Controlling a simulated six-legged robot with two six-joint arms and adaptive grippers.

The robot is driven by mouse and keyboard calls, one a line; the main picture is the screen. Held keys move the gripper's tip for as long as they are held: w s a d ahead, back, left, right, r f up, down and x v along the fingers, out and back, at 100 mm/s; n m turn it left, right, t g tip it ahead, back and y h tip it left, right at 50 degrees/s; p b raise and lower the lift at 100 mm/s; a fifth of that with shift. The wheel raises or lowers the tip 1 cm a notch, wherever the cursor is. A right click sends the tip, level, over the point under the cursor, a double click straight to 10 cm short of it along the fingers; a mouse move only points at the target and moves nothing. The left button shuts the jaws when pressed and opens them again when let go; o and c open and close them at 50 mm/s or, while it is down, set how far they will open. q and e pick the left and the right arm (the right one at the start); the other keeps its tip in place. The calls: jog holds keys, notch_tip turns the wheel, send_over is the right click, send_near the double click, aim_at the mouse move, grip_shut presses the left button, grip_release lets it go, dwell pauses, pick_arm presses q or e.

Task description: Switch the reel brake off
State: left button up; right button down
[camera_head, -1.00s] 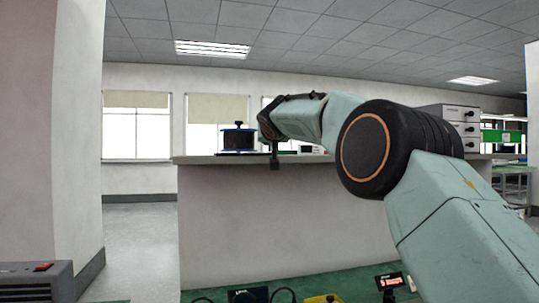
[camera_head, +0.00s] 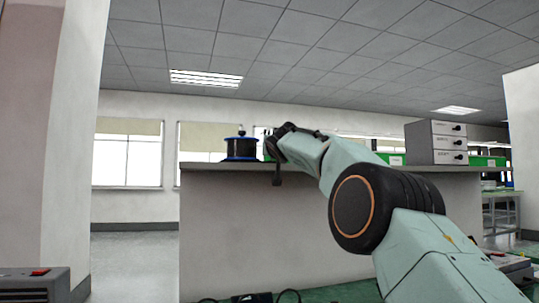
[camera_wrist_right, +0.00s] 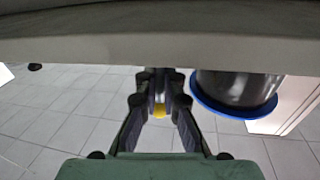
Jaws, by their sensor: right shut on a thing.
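The reel (camera_head: 241,148), a dark spool with blue flanges, stands upright on the pale counter, left of my right gripper in the head view. In the right wrist view the reel (camera_wrist_right: 236,92) is at the right, beside the fingers and apart from them. My right gripper (camera_head: 276,180) is at the counter's front edge. In the wrist view its fingers (camera_wrist_right: 160,104) are closed around a small yellow piece (camera_wrist_right: 160,112); whether this is the brake's handle I cannot tell. My left gripper is not in view.
The counter (camera_head: 230,230) has a plain front and an overhanging top edge. Grey drawers (camera_head: 436,142) stand on it at the right. A grey box with a red switch (camera_head: 39,272) is at lower left. Cables (camera_head: 288,295) lie on a green surface at the bottom.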

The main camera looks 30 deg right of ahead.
jog(key=shift+a+r, duration=0.15)
jog(key=shift+r, duration=0.2)
jog(key=shift+s, duration=0.1)
jog(key=c, duration=2)
grip_release()
jog(key=shift+o, duration=1.3)
jog(key=shift+w+d+f, duration=0.2)
jog(key=shift+d+f, duration=0.05)
jog(key=shift+f, duration=0.05)
jog(key=shift+s+a, duration=0.1)
